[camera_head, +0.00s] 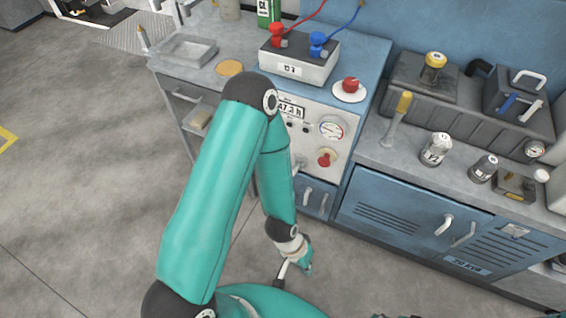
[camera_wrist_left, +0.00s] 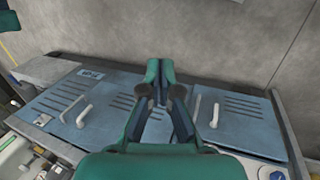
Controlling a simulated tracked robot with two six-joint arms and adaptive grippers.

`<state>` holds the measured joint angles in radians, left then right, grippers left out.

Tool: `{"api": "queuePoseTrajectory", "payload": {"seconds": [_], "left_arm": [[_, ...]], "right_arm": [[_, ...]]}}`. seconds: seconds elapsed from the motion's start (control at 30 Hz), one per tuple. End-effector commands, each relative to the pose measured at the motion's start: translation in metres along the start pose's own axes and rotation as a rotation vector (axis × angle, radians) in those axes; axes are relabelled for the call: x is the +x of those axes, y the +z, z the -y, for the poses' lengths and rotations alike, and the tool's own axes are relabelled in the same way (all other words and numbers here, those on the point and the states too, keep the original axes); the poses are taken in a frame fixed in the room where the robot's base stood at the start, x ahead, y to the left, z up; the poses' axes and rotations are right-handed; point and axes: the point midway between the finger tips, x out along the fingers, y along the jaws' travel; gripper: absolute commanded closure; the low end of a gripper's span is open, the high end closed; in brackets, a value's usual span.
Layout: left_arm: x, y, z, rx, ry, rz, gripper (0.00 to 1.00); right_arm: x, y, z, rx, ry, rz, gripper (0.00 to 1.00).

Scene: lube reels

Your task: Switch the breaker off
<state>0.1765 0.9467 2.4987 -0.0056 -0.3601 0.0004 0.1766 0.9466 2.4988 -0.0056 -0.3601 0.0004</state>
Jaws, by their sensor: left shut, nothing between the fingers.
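I cannot single out the breaker with certainty. The control panel (camera_head: 305,118) on the cabinet front carries a red knob (camera_head: 325,158) on a pale round base and a small light lever (camera_head: 299,166), partly hidden by my left forearm. My left gripper (camera_wrist_left: 160,68) is shut and empty in the left wrist view, in front of blue cabinet doors (camera_wrist_left: 115,105). In the head view my left arm reaches down in front of the cabinets, with its hand low and below the panel. My right gripper is not clearly in view.
A red button (camera_head: 350,85) sits on a white disc on the bench. A grey box (camera_head: 300,62) with red and blue clamps stands behind it. A gauge (camera_head: 331,127) is on the panel. Cans and a yellow-handled tool (camera_head: 397,118) are at right. The floor at left is clear.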

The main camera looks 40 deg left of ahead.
Motion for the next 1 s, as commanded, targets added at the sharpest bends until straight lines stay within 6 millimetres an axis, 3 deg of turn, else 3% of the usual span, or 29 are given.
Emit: {"api": "queuePoseTrajectory", "payload": {"seconds": [0.23, 0.37, 0.47, 0.63, 0.73, 0.8, 0.9, 1.0], "left_arm": [[0.001, -0.002, 0.001, 0.000, 0.000, -0.002, 1.00], [0.011, -0.022, 0.007, -0.003, 0.001, -0.025, 1.00], [0.024, -0.060, 0.018, -0.006, 0.002, -0.063, 1.00], [0.026, -0.160, 0.057, -0.011, -0.016, -0.160, 1.00], [0.004, -0.219, 0.089, -0.020, -0.047, -0.223, 1.00], [-0.021, -0.252, 0.113, -0.030, -0.074, -0.264, 1.00], [-0.063, -0.284, 0.143, -0.050, -0.114, -0.316, 1.00], [-0.102, -0.298, 0.166, -0.071, -0.149, -0.352, 1.00]], "right_arm": [[0.001, 0.000, -0.001, 0.000, 0.000, 0.000, 0.60], [0.015, 0.000, -0.005, 0.000, 0.000, 0.000, 0.60], [0.037, 0.000, -0.013, 0.000, 0.000, 0.000, 0.60], [0.093, 0.000, -0.033, 0.000, 0.000, 0.000, 0.60], [0.128, -0.001, -0.046, 0.000, 0.000, 0.001, 0.60], [0.150, -0.001, -0.054, 0.000, 0.000, 0.001, 0.60], [0.177, -0.001, -0.064, 0.000, 0.000, 0.000, 0.60], [0.195, -0.001, -0.070, 0.000, 0.000, 0.000, 0.60]]}}
